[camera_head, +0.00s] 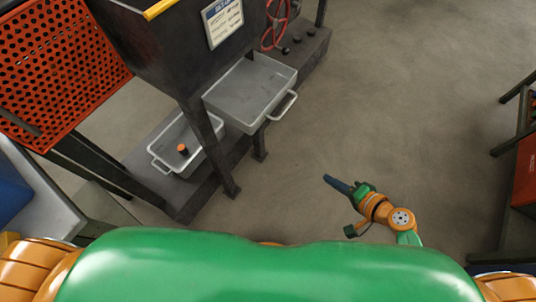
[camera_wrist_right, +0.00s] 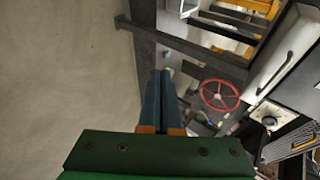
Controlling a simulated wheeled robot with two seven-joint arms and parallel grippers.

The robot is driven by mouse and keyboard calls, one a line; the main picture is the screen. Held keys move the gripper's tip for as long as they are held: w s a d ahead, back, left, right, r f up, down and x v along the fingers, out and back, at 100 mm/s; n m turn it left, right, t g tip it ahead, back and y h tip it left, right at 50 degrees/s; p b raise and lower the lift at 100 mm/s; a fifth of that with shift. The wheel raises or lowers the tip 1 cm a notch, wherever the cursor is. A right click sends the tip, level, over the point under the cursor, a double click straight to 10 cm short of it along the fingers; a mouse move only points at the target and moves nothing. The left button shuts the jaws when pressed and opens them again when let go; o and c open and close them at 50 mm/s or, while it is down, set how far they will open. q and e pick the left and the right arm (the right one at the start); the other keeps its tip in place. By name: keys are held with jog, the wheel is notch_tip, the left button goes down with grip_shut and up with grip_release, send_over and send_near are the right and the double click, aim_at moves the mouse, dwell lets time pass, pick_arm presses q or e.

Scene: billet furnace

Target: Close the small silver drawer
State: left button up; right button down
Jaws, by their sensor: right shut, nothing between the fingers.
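The small silver drawer (camera_head: 250,92) sticks out from under the dark hopper in the head view. It is pulled open toward the right, with its handle (camera_head: 284,106) at its right end. My right gripper (camera_head: 328,179) is shut and empty, below and to the right of the drawer and apart from it. Its two blue fingers (camera_wrist_right: 160,95) lie together in the right wrist view. My left gripper is not in view.
The hopper's legs stand below the drawer. An orange perforated panel (camera_head: 60,70) is at left. The floor right of the drawer is clear. A red wheel (camera_wrist_right: 219,95) shows in the wrist view.

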jog(key=w+a+r+t+y+b, duration=0.1)
jog(key=w+a+r+y+b, duration=0.1)
jog(key=a+r+y+b, duration=0.15)
jog(key=n+y+b, duration=0.2)
jog(key=y, duration=0.3)
send_near(255, 128)
jog(key=p+x, duration=0.3)
jog(key=x, duration=0.2)
jog(key=shift+w+a+r, duration=0.1)
jog(key=shift+w+a, duration=0.4)
jog(key=shift+a, duration=0.3)
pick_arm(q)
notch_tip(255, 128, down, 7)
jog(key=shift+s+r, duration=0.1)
